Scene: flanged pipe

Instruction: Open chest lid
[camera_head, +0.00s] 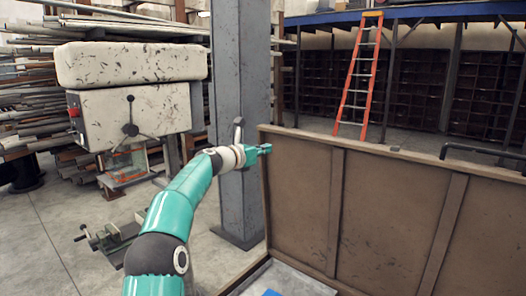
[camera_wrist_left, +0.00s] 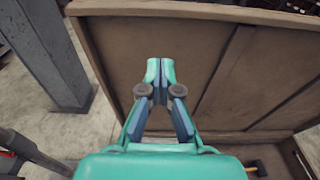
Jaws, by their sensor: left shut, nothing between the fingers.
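The chest lid (camera_head: 390,205) is a brown ribbed panel standing raised at the right of the head view, its inner face showing. It fills much of the wrist view (camera_wrist_left: 200,75) behind the fingers. A black bar handle (camera_head: 485,153) sits along its top edge. My left gripper (camera_head: 265,149) is at the lid's upper left corner in the head view, shut and empty. In the wrist view my left gripper (camera_wrist_left: 160,62) has its fingertips together in front of the lid's inner face; whether they touch it I cannot tell. My right gripper is out of view.
A grey steel column (camera_head: 240,110) stands just behind my left gripper. A worn drill press (camera_head: 130,95) and a vise (camera_head: 115,238) are at the left. An orange ladder (camera_head: 358,75) leans at the back. The open chest's inside (camera_head: 290,280) shows at the bottom.

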